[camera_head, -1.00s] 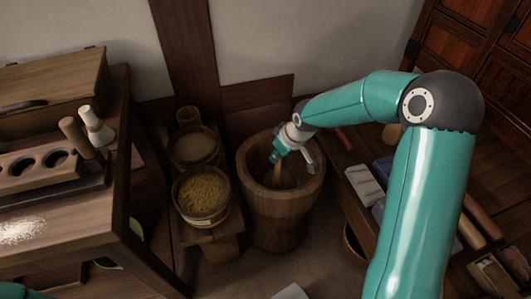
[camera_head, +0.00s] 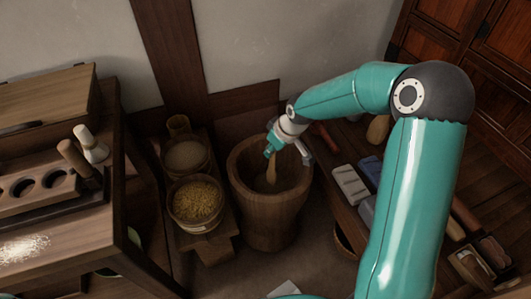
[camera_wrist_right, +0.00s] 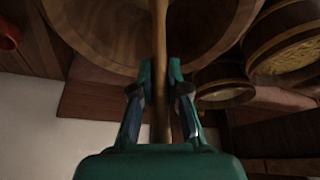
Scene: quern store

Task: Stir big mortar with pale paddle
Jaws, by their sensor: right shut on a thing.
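The big mortar (camera_head: 271,222) is a deep wooden tub standing on the floor in the middle of the head view. It also fills the top of the right wrist view (camera_wrist_right: 105,45). My right gripper (camera_head: 283,152) is over the mortar's mouth, shut on the pale paddle (camera_head: 271,177). In the right wrist view the paddle's shaft (camera_wrist_right: 160,25) runs between the two fingers (camera_wrist_right: 160,75) and on into the mortar. The paddle's lower end is inside the mortar, and its tip cannot be made out. My left gripper is not in view.
Left of the mortar, a low stand holds a bowl of yellow grain (camera_head: 197,202) and a paler-filled bowl (camera_head: 187,156). A wooden bench (camera_head: 65,240) with a holed rack (camera_head: 38,188) is at the left. A low shelf with blocks (camera_head: 350,186) is at the right. The wall is close behind.

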